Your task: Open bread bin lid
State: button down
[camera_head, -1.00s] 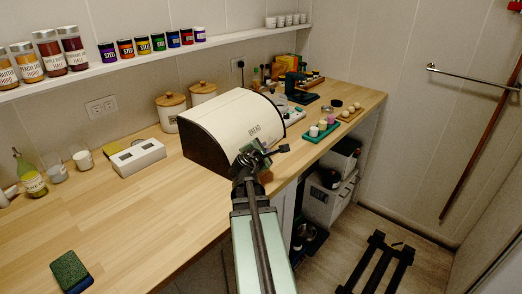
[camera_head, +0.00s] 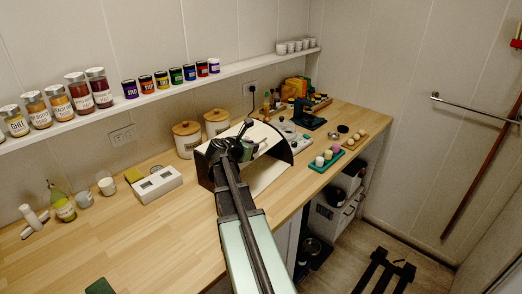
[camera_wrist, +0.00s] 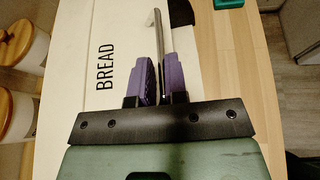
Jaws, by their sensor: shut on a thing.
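The bread bin (camera_head: 264,174) stands on the wooden counter, with its front open and its pale inside showing. Its cream lid (camera_wrist: 82,78), marked BREAD, is swung up and back. My gripper (camera_wrist: 159,72) is at the lid's front edge, its two purple-padded fingers shut on the thin metal lid handle (camera_wrist: 159,32). In the head view my gripper (camera_head: 238,146) and arm cover part of the lid and the bin's front, so the handle cannot be made out there.
Two wood-lidded canisters (camera_head: 187,138) stand close behind the bin. A white double-slot box (camera_head: 157,184) is to its left. A green tray with small cups (camera_head: 325,161) lies to its right. A jar shelf (camera_head: 110,103) runs along the wall. The counter's front left is mostly clear.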

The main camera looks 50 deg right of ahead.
jog(key=shift+n+g, duration=0.5)
jog(key=shift+n, duration=0.3)
jog(key=w, duration=0.1)
jog(key=w+r, duration=0.1)
jog(key=w+p, duration=0.1)
jog(key=w, duration=0.1)
jog(key=shift+r, duration=0.35)
jog(key=shift+w+a+r, duration=0.1)
jog(key=shift+w+r, duration=0.05)
jog(key=shift+w, duration=0.45)
jog(key=shift+w+a+r, duration=0.1)
jog(key=shift+w, duration=0.45)
jog(key=c, duration=1.3)
grip_release()
jog(key=shift+w+f, duration=0.1)
jog(key=shift+o, duration=0.3)
